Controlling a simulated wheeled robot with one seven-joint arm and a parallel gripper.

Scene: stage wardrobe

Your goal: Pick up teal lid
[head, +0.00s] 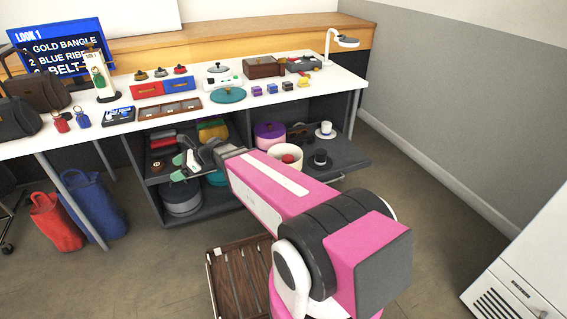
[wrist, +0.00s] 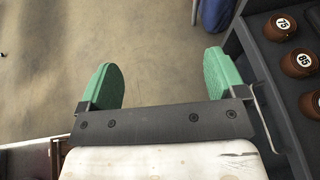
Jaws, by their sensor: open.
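The teal lid (head: 228,95) is a flat round disc with a small knob, lying on the white tabletop near its front edge. My gripper (head: 181,167) is in front of the shelf unit, below the tabletop, to the left of the lid and lower than it. In the wrist view, the two green fingers of my gripper (wrist: 160,84) are spread wide apart, with only bare floor between them. The lid does not show in the wrist view.

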